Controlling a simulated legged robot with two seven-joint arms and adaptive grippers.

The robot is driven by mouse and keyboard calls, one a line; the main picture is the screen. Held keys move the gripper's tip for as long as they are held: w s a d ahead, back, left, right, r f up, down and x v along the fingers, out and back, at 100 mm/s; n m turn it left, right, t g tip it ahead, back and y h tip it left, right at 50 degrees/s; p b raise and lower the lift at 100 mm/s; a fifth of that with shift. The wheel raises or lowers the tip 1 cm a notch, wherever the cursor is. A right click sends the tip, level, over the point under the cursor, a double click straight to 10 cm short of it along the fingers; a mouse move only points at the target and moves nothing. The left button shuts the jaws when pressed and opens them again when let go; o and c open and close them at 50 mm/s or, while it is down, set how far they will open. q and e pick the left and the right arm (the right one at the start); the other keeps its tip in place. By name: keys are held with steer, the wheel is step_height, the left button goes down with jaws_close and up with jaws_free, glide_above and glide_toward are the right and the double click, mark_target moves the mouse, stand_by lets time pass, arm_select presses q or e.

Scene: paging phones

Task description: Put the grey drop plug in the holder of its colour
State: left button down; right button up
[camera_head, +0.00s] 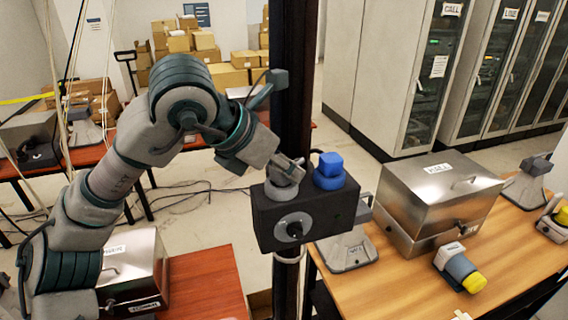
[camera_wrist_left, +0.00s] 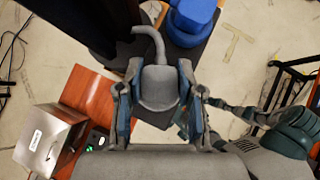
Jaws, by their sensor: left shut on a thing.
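A black box (camera_head: 315,212) on a dark post carries a grey ring holder (camera_head: 281,191) and a blue ring holder (camera_head: 336,182) on its top. A blue plug (camera_head: 330,163) sits upright in the blue holder. My left gripper (camera_head: 289,168) is at the grey holder, shut on the grey drop plug (camera_wrist_left: 159,88). In the left wrist view the plug is between both fingers, with its grey cord (camera_wrist_left: 150,40) curving away. Fingers partly hide the plug in the head view, and I cannot tell whether it is seated in the ring.
The dark post (camera_head: 292,80) rises right behind the box. A wooden table (camera_head: 460,265) at right holds a metal case (camera_head: 438,195) and a yellow-tipped device (camera_head: 460,268). A red-brown table (camera_head: 205,285) with another metal case (camera_head: 135,272) is at lower left.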

arm_select(q)
steer(key=shift+a+f, duration=0.1)
steer(key=shift+f, duration=0.1)
steer(key=shift+f+b, duration=0.45)
steer(key=shift+f, duration=0.25)
steer(key=c, duration=0.8)
jaws_free()
steer(key=shift+s, duration=0.1)
steer(key=shift+o, duration=0.7)
steer(key=shift+s+d, duration=0.2)
steer(key=shift+d, duration=0.35)
steer(key=shift+w+a, duration=0.4)
steer(key=shift+w, duration=0.05)
steer(key=v, duration=1.2)
steer(key=shift+w+d+r, duration=0.15)
steer(key=shift+d+r, duration=0.1)
